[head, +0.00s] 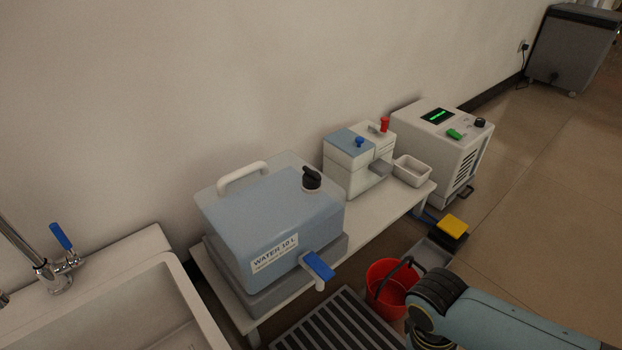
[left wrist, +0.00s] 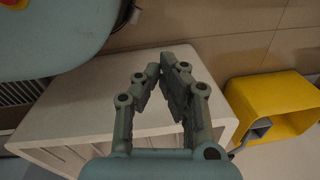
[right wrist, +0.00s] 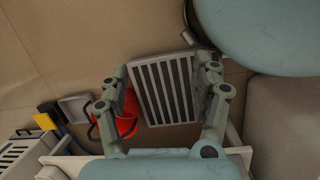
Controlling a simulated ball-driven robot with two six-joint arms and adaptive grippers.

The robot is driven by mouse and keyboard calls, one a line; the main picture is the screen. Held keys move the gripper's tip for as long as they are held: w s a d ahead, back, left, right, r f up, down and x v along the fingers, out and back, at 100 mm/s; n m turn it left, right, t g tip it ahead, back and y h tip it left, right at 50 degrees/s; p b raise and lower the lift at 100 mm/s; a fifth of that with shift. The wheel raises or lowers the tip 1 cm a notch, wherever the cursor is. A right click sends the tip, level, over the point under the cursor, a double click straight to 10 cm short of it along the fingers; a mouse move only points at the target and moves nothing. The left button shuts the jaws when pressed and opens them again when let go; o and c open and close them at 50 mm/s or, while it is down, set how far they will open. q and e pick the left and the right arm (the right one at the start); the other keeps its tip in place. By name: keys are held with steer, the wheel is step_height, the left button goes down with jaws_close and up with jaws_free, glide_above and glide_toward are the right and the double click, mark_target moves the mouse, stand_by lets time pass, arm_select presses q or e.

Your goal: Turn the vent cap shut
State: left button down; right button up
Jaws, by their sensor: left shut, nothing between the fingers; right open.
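The black vent cap (head: 312,178) sits on the top right of the blue-tinted water container (head: 285,212), which has a white carry handle and a "WATER 10 L" label. A short lug shows on the cap; I cannot tell how far it is turned. A blue-handled tap (head: 319,265) sticks out of the container's front. My right gripper (right wrist: 163,85) is open and empty in the right wrist view, over the floor area, with neither finger on the cap. My left gripper (left wrist: 164,68) is shut and empty in the left wrist view, above a white surface. Neither gripper shows in the head view.
The container stands on a grey base on a white bench (head: 395,207), beside a small white device (head: 355,165) and a white tray (head: 412,171). A sink (head: 165,255) is at left. A red bucket (head: 378,290) and a slatted grate (head: 335,325) are on the floor in front.

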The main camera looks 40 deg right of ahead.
steer(key=w+d+r+m+g, duration=0.1)
steer(key=w+d+r, duration=0.1)
steer(key=w, duration=0.8)
step_height(320, 180, up, 22)
steer(key=m+t, duration=0.2)
steer(key=t, duration=0.1)
glide_above(311, 171)
steer(key=shift+s+f+y, duration=0.15)
steer(key=shift+s+y, duration=0.15)
steer(key=shift+y, duration=0.1)
steer(key=shift+w+d, duration=0.1)
steer(key=shift+w, duration=0.15)
step_height(311, 171, down, 10)
steer(key=b, duration=0.5)
steer(key=shift+b, duration=0.35)
steer(key=c, duration=1.2)
arm_select(q)
steer(key=w+d+r+t, duration=0.2)
steer(key=w+r, duration=0.3)
steer(key=r, duration=0.3)
steer(key=shift+w+d+r+h, duration=0.3)
steer(key=shift+w+d+r, duration=0.05)
steer(key=shift+d, duration=0.2)
